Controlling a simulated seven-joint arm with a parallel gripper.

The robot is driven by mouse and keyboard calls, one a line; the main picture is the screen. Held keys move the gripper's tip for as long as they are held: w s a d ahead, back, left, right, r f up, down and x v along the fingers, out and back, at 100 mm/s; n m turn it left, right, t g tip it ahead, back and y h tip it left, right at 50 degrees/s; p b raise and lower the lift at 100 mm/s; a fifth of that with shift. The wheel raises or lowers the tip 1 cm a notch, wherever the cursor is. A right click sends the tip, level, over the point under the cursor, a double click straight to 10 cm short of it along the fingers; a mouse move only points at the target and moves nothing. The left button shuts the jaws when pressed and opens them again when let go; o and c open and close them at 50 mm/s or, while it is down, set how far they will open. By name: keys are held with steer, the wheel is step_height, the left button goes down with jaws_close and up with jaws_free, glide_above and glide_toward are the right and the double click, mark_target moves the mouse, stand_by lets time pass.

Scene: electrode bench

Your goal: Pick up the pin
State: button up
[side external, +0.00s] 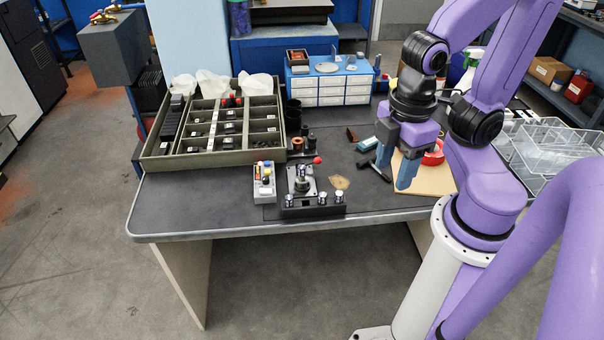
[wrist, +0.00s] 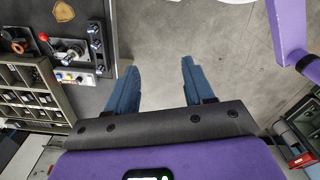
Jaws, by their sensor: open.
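Several silver-topped pins stand upright in a black block (side external: 313,208) at the front edge of the bench; one is the middle pin (side external: 315,198). The block (wrist: 97,15) also shows at the upper left of the wrist view, with its pins in a row. I cannot tell which pin is meant. My gripper (side external: 394,174) is open and empty, to the right of the block and apart from it, over the right part of the bench. In the wrist view, my gripper (wrist: 158,68) has only floor between its two blue fingers.
A lever fixture (side external: 302,181) with a red knob stands behind the block. A button box (side external: 264,183) is to its left. A compartment tray (side external: 160,160) fills the bench's left. A red tape roll (side external: 434,154) lies near my gripper. Clear acrylic bins (side external: 550,150) stand at right.

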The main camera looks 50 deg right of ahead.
steer(key=w+a+m, duration=0.1)
steer(key=w+m, duration=0.5)
steer(key=w, duration=0.1)
steer(key=m, duration=2.1)
glide_above(302, 167)
step_height(302, 167, down, 7)
steer(key=f, duration=1)
steer(key=shift+s+a+f, duration=0.25)
steer(key=shift+s+f, duration=0.05)
steer(key=shift+w+d+f, duration=0.15)
steer(key=shift+f, duration=1.25)
steer(key=shift+w+d+f, duration=0.1)
steer(key=shift+w+f, duration=0.05)
steer(key=shift+f, duration=1.2)
jaws_close()
